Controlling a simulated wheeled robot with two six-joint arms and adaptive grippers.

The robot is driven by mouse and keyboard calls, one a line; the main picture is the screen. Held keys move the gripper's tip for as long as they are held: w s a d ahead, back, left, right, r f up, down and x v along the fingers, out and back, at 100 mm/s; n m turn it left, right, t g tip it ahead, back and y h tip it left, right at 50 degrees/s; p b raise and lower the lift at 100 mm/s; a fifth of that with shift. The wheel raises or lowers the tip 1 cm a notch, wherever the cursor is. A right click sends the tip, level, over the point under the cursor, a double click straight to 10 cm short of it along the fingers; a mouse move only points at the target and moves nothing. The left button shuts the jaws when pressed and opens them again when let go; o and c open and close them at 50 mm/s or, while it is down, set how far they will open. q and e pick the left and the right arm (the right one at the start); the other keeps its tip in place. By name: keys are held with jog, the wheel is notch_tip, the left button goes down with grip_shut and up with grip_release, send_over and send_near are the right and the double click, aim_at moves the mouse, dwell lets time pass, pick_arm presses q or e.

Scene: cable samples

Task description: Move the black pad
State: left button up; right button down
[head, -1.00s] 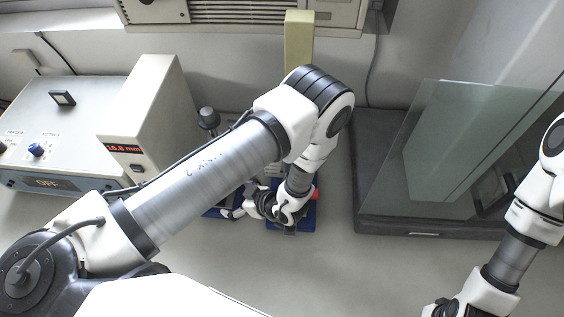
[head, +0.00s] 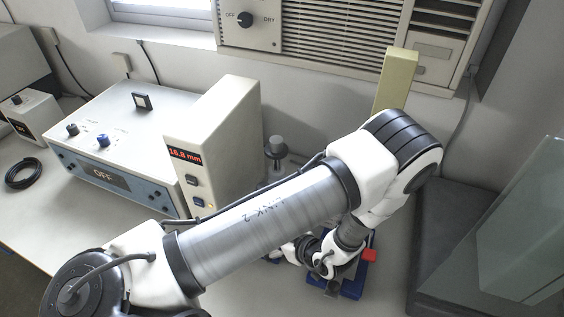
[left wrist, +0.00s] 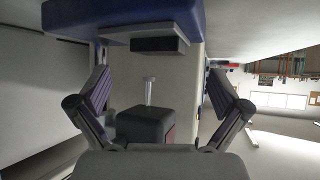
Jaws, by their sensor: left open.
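My left gripper (head: 325,262) is at the blue-based stand (head: 352,284), partly hidden by my own arm. In the left wrist view its two fingers (left wrist: 150,100) are spread wide. A flat black block (left wrist: 160,45), which looks like the black pad, sits against the blue part (left wrist: 130,17) beyond the fingertips, and nothing is gripped. Between the fingers are a pale metal pin (left wrist: 150,91) and a dark block (left wrist: 143,126) with a reddish side. In the head view the black pad is hidden by the arm. My right gripper is out of view.
The stand's pale yellow column (head: 396,80) rises behind my arm. A box instrument (head: 120,150) with a red readout (head: 186,156) stands to the left. A dark-based glass enclosure (head: 500,230) stands to the right. A black cable coil (head: 22,173) lies far left.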

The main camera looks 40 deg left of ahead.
pick_arm(q)
jog(key=x, duration=0.3)
jog(key=shift+w+a+f+p, duration=0.2)
jog(key=shift+p, duration=0.1)
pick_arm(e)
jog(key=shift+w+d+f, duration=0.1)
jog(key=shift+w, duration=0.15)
pick_arm(q)
jog(key=shift+s+a+f, duration=0.1)
jog(key=shift+a, duration=0.2)
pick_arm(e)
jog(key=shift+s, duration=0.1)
pick_arm(q)
jog(key=shift+d, duration=0.1)
jog(key=c, duration=1.2)
jog(key=shift+c, duration=0.2)
